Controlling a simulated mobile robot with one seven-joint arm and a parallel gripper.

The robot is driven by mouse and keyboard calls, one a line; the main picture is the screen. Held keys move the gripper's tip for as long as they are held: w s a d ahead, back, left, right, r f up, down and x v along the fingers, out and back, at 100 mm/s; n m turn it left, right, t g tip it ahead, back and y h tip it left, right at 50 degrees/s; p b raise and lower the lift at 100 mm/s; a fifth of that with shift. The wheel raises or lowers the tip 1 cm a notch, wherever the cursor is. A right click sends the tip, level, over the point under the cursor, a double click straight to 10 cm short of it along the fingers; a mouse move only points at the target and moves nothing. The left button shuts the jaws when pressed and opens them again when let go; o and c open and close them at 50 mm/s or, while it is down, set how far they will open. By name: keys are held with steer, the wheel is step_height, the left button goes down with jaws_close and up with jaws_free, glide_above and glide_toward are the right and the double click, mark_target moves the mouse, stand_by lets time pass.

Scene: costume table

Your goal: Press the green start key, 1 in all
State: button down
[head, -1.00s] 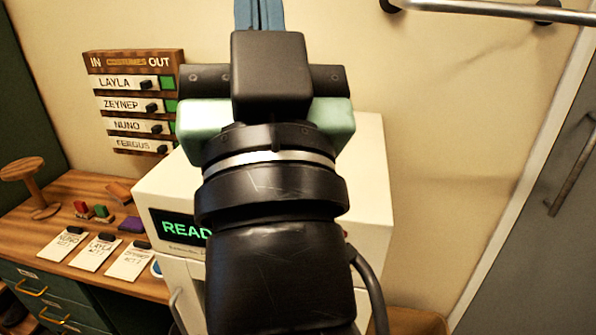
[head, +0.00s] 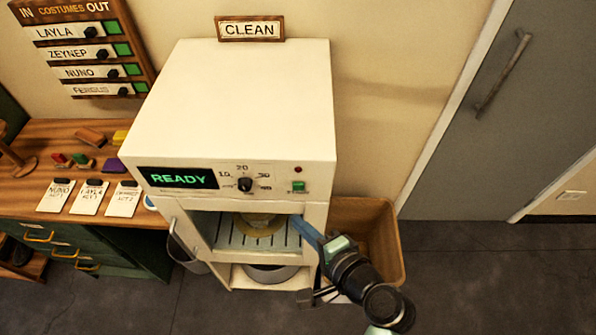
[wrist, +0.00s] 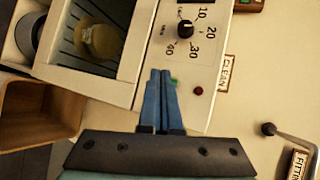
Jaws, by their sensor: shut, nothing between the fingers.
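The green start key (head: 298,187) is at the right of the front panel of a cream machine (head: 235,100). My gripper (head: 297,221) is shut and empty, its blue fingers together, just below the key in the head view. In the wrist view the shut fingertips (wrist: 160,73) partly cover the key, and a sliver of green (wrist: 175,81) shows beside them. I cannot tell whether they touch it. The display (head: 178,178) reads READY. A black dial (head: 245,184) sits left of the key, and a dark red lamp (head: 298,169) above it.
The machine's compartment under the panel is open, with a yellowish item (head: 256,222) on a slatted rack. A wooden bin (head: 388,235) stands at the right. A wooden counter (head: 25,190) with tags and small blocks is at the left.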

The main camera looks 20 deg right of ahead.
steer(key=s+f+m, duration=0.1)
steer(key=s+a+m, duration=0.1)
steer(key=shift+s+f+y+p, duration=0.3)
steer(key=shift+s+f+p, duration=0.05)
steer(key=shift+s, duration=0.05)
steer(key=b, duration=0.3)
glide_toward(293, 191)
steer(key=shift+s+a+x, duration=0.1)
steer(key=shift+a+x, duration=0.05)
steer(key=shift+x, duration=0.7)
steer(key=shift+s+a+x, duration=0.1)
steer(key=shift+a+x, duration=0.05)
steer(key=shift+x, duration=0.65)
steer(key=shift+s+a+x, duration=0.1)
steer(key=shift+a+x, duration=0.05)
steer(key=shift+x, duration=0.7)
steer(key=shift+w+f, duration=0.2)
steer(key=shift+w+d, duration=0.15)
steer(key=shift+w, duration=0.15)
steer(key=shift+w+d, duration=0.15)
steer(key=shift+w, duration=0.25)
steer(key=shift+s, duration=0.15)
stand_by(0.5)
steer(key=shift+s+a+p, duration=0.3)
steer(key=shift+s, duration=0.4)
